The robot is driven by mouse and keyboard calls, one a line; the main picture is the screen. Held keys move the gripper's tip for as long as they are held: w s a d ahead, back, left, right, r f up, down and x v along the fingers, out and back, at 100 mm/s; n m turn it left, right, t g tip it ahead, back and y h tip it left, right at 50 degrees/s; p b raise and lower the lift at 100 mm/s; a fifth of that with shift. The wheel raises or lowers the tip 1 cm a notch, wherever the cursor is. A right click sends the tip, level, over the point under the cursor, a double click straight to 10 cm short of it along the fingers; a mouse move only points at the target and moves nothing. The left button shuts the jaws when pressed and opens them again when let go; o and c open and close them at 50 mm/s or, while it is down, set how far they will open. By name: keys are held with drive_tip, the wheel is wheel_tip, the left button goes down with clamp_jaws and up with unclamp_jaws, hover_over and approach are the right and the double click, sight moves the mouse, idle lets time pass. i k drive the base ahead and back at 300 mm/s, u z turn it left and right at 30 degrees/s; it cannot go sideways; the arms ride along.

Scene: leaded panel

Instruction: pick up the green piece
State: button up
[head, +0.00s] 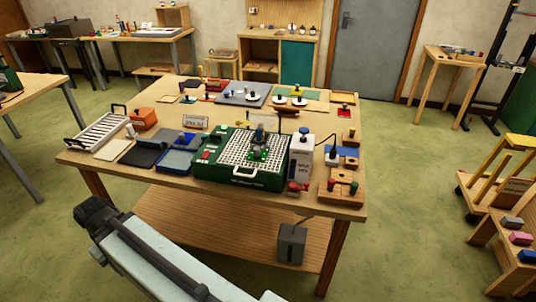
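A small bright green piece (258,154) sits at the middle of the white grid on top of a dark green machine (240,182), near the front of the wooden table. A dark upright part (259,136) stands right at it and hides some of it. The piece is too small to tell its exact shape. My arm crosses the lower left of the head view, in front of the table and well apart from the piece. My gripper's fingers do not show.
On the table (347,203), a white bottle-like unit (301,150) stands right of the machine. Wooden blocks with coloured knobs (341,186) lie at the right corner. Blue and dark trays (175,162) and a white rack (98,132) are at left. Green floor is open around the table.

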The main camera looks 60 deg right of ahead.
sight(259, 153)
drive_tip(key=z, duration=0.15)
drive_tip(key=i, duration=1)
drive_tip(key=u, duration=0.05)
